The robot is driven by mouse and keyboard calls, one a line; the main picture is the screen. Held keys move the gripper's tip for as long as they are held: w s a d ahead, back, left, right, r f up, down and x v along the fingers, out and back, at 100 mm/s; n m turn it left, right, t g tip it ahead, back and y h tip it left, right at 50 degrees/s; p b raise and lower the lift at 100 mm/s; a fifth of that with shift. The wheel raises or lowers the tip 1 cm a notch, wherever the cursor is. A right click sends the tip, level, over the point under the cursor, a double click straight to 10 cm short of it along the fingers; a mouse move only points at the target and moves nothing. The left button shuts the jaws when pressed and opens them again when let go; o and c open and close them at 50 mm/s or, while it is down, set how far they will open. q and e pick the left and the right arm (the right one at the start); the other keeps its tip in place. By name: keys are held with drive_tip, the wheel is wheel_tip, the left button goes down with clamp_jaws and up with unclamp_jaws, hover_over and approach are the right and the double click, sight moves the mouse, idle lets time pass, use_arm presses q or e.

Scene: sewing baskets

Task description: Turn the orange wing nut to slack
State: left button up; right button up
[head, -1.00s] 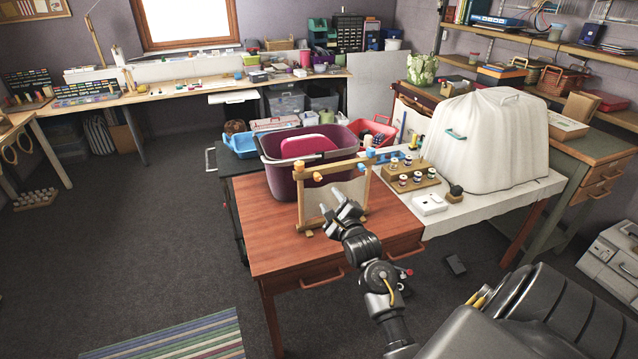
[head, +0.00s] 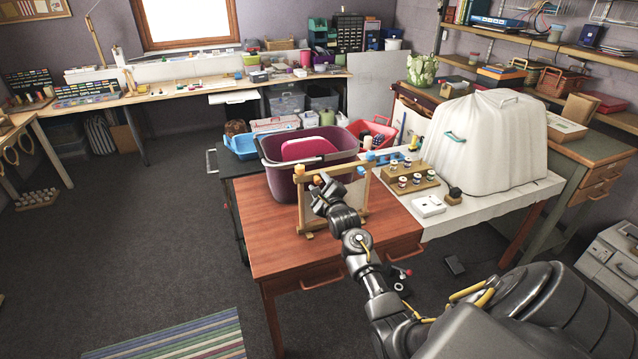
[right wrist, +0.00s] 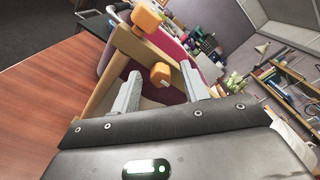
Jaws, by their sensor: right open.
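A wooden frame (head: 334,172) stands upright on the red-brown table. An orange knob (head: 299,168) tops its left post, and a smaller orange piece (head: 317,180), apparently the wing nut, sits just beside it. Blue pieces (head: 370,156) are at the right post. My right gripper (head: 321,192) is at the frame's upper left, close to the smaller orange piece. In the right wrist view, the open jaws (right wrist: 160,70) have the orange wing nut (right wrist: 160,74) between them in the picture, with gaps on both sides. I cannot tell the remaining depth. My left gripper is out of view.
A purple tub (head: 281,183) with a pink lid stands right behind the frame. A wooden rack of thread spools (head: 412,185) and a white box (head: 429,206) are to the right, before a white-covered machine (head: 490,135). The table's front left (head: 275,245) is clear.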

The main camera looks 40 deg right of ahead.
clamp_jaws()
idle(0.4)
